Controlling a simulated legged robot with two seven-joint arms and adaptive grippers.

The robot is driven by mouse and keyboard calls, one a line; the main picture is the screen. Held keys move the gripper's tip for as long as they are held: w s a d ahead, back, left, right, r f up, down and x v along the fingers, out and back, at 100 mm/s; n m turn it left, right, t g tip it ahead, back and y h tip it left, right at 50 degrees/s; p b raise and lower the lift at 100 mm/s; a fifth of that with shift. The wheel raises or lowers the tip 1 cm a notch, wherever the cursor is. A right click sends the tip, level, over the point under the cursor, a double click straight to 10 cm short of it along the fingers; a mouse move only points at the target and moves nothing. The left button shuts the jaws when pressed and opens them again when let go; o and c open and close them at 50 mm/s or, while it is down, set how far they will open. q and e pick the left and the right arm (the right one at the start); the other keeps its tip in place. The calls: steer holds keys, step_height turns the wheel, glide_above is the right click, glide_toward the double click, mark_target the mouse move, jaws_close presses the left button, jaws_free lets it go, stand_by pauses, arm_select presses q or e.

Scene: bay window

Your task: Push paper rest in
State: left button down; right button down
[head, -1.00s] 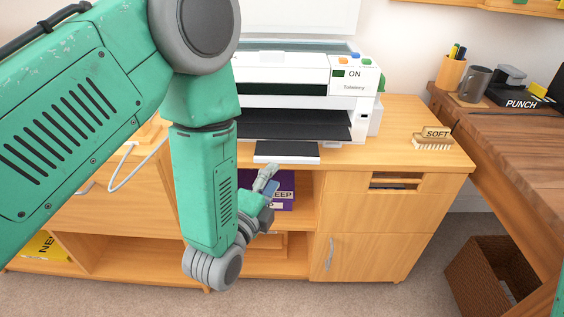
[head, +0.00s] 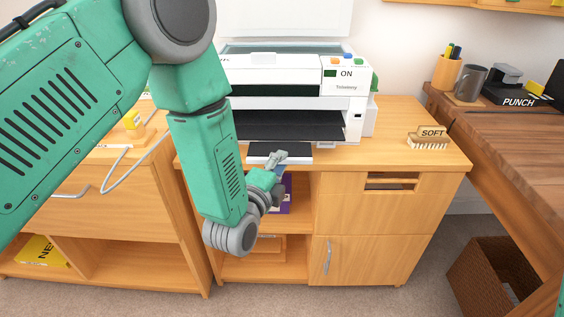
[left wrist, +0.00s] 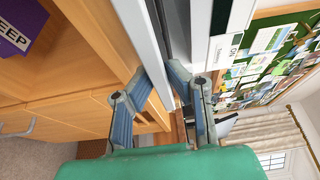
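The paper rest (head: 264,158) is a flat panel, dark on top with a white front edge, sticking out from the bottom of the white printer (head: 285,90) over the cabinet's front edge. My left gripper (head: 277,157) is at the front edge of the paper rest, right of its middle. In the left wrist view, the gripper (left wrist: 158,72) has its two fingers apart, one on each side of the rest's pale edge (left wrist: 148,40). I cannot tell whether they touch it.
The wooden cabinet (head: 395,145) carries the printer and a brush marked SOFT (head: 430,140). A purple box (head: 288,195) is on the shelf below the rest. A desk (head: 500,130) with a mug (head: 470,83) and a hole punch stands at right. A wicker basket (head: 490,275) is on the floor.

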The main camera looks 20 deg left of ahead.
arm_select(q)
steer(key=shift+w+a+f, duration=0.1)
steer(key=shift+a, duration=0.05)
steer(key=shift+w+a, duration=0.2)
steer(key=shift+w, duration=0.55)
steer(key=shift+w+a, duration=0.2)
steer(key=shift+w, duration=0.5)
steer(key=c, duration=1.6)
jaws_free()
steer(key=shift+a, duration=0.1)
steer(key=shift+o, duration=0.2)
steer(key=shift+a, duration=0.15)
steer(key=shift+s, duration=0.15)
steer(key=s+a, duration=0.1)
steer(key=s, duration=1)
steer(key=shift+s+a, duration=0.15)
steer(key=shift+s, duration=0.15)
steer(key=shift+f, duration=0.1)
